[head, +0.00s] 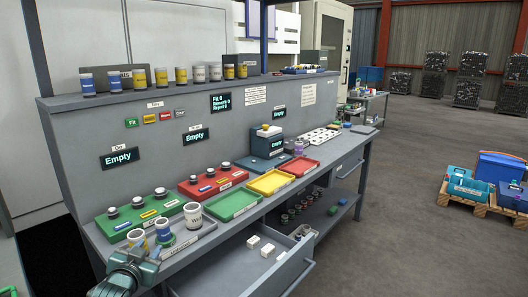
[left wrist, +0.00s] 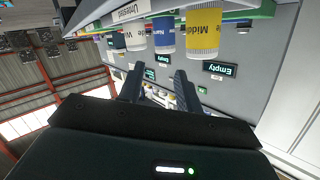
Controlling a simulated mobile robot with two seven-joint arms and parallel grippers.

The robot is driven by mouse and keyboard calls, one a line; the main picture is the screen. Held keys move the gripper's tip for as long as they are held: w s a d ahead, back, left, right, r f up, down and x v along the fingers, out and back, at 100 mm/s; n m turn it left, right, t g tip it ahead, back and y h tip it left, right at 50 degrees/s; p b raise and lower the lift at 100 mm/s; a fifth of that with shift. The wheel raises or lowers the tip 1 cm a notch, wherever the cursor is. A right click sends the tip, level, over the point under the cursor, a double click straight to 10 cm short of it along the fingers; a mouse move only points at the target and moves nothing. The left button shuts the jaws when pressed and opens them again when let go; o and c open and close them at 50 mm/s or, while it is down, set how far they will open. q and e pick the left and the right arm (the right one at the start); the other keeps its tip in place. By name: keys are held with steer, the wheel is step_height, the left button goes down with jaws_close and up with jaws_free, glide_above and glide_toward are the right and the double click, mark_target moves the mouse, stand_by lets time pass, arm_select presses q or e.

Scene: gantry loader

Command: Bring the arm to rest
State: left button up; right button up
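My left gripper (head: 133,270) is at the lower left of the head view, close to the front left corner of the workbench (head: 185,262) and near the labelled cups. In the left wrist view its two dark fingers (left wrist: 159,88) stand apart with nothing between them. That view is upside down, and a yellow-labelled cup (left wrist: 203,35) and a blue-labelled cup (left wrist: 163,36) show at its top, beyond the fingers. My right gripper is not in view.
Three cups, one of them white (head: 194,215), stand on a grey tray by my gripper. Green (head: 232,203), yellow (head: 270,181) and red (head: 299,166) trays line the bench. An open drawer (head: 262,275) juts out in front.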

arm_select(q)
steer(key=s+d+f+g+h, duration=0.1)
steer(key=s+d+f+g, duration=0.1)
steer(key=s+d+f, duration=0.45)
steer(key=s+d+f+g+h, duration=0.1)
steer(key=s+d+f, duration=0.3)
steer(key=s+f, duration=0.5)
steer(key=s+d+g, duration=0.1)
steer(key=s+d, duration=0.1)
steer(key=s, duration=0.7)
steer(key=s+d+f+g+h, duration=0.1)
steer(key=s+d, duration=0.2)
steer(key=s, duration=0.6)
steer(key=shift+d+h, duration=0.25)
steer(key=shift+h, duration=0.05)
